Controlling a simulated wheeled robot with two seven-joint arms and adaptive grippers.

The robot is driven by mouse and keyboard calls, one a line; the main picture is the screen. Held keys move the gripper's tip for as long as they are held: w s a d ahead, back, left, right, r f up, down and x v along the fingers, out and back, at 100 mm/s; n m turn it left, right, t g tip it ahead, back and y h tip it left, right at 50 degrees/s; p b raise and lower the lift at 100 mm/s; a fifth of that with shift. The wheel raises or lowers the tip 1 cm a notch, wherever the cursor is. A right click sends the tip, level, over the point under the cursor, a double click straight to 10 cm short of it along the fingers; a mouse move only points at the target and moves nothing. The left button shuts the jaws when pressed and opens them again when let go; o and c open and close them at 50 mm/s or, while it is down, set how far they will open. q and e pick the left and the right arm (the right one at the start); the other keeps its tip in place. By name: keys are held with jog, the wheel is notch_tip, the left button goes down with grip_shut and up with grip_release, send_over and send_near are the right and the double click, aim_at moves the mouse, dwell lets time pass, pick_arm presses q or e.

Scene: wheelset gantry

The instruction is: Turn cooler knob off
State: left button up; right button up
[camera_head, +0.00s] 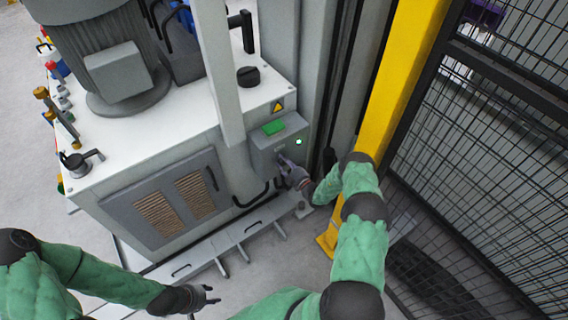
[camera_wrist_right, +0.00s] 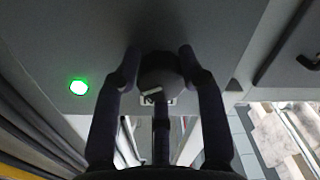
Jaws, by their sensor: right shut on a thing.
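The dark round cooler knob (camera_wrist_right: 160,75), with a white mark on its face, sits on the grey control box (camera_head: 266,141) on the side of the white cooler unit (camera_head: 170,125). My right gripper (camera_head: 281,159) reaches the front of this box. In the right wrist view my right gripper (camera_wrist_right: 160,58) has its fingers on either side of the knob and is shut on it. The knob is mostly hidden by the gripper in the head view. My left gripper (camera_head: 212,294) is low in the head view, open and empty, away from the box.
A lit green lamp (camera_head: 299,142) is beside the knob; it also glows in the right wrist view (camera_wrist_right: 79,87). A yellow post (camera_head: 398,75) and black mesh fence (camera_head: 500,140) stand to the right. A grey pipe (camera_head: 222,75) rises just left of the box.

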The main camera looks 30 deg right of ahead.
jog(key=n, duration=0.6)
jog(key=shift+s+f+b, duration=0.1)
jog(key=shift+f+b, duration=0.1)
jog(key=shift+b, duration=0.15)
jog(key=n, duration=0.3)
jog(key=shift+n, duration=0.3)
jog(key=shift+d+r+n+h, duration=0.15)
jog(key=shift+n+h, duration=0.15)
jog(key=shift+n, duration=1.1)
jog(key=shift+d, duration=0.1)
jog(key=o, duration=1.1)
jog(key=shift+o, duration=0.2)
jog(key=s, duration=1.2)
jog(key=shift+d+r, duration=0.2)
jog(key=shift+d, duration=0.2)
jog(key=shift+w, duration=0.1)
